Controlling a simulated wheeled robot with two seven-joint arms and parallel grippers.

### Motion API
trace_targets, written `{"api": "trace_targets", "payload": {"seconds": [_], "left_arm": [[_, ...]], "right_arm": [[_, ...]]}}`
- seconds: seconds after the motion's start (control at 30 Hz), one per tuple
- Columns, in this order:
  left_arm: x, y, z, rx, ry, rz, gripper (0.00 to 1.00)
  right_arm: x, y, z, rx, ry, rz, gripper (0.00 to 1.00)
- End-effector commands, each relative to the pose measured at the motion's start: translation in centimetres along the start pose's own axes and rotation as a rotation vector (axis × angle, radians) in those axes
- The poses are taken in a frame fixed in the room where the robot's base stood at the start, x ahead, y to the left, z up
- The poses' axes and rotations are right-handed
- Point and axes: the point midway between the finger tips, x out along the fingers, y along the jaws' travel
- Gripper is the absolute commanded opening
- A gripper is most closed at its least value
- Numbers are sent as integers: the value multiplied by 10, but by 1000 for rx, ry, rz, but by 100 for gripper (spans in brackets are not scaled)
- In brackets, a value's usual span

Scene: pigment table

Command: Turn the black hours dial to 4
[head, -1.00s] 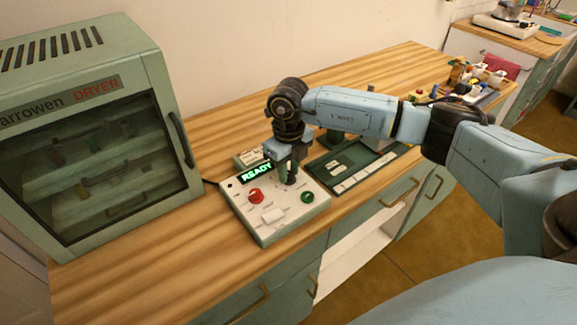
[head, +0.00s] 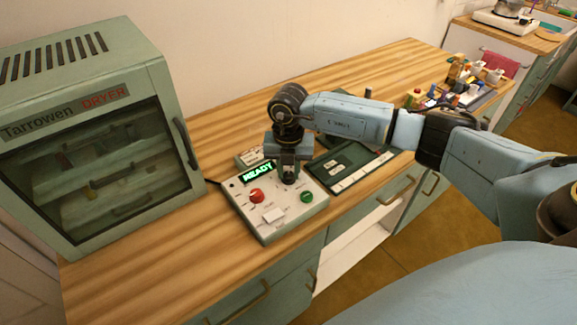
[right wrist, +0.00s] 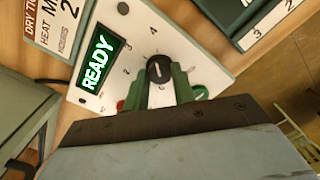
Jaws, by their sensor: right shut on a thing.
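The white control box (head: 250,218) stands on the wooden counter with a lit green READY display (head: 258,174). The black hours dial (right wrist: 159,68) shows in the right wrist view between the green fingers, with a pale pointer line on its top and numbers such as 3 and 4 around it. Which number the pointer marks is hard to tell. My right gripper (right wrist: 161,82) is shut on the dial from above; in the head view the gripper (head: 289,179) hides the dial. My left gripper is not in view.
A red knob (head: 257,196), a white switch (head: 273,214) and a green button (head: 306,197) sit on the same box. The green dryer (head: 120,90) stands at left. A dark green tray (head: 345,160) lies to the right. A printed card (right wrist: 55,20) lies behind the box.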

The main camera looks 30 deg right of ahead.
Motion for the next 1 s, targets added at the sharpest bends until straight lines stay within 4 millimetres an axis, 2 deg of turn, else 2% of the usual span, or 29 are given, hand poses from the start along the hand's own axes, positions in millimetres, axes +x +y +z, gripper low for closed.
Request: {"api": "trace_targets", "payload": {"seconds": [0.3, 0.77, 0.8, 0.93, 1.0], "left_arm": [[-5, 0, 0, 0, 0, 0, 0], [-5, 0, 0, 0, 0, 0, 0], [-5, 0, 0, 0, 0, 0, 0], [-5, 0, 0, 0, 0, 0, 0], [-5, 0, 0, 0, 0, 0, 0]], "right_arm": [[-1, 0, 0, 88, -1, 1, 3], [0, 0, 0, 97, -1, 1, 3], [0, 0, 0, 97, -1, 1, 31], [0, 0, 0, 96, -1, 1, 48], [0, 0, 0, 96, 0, 1, 48]]}}
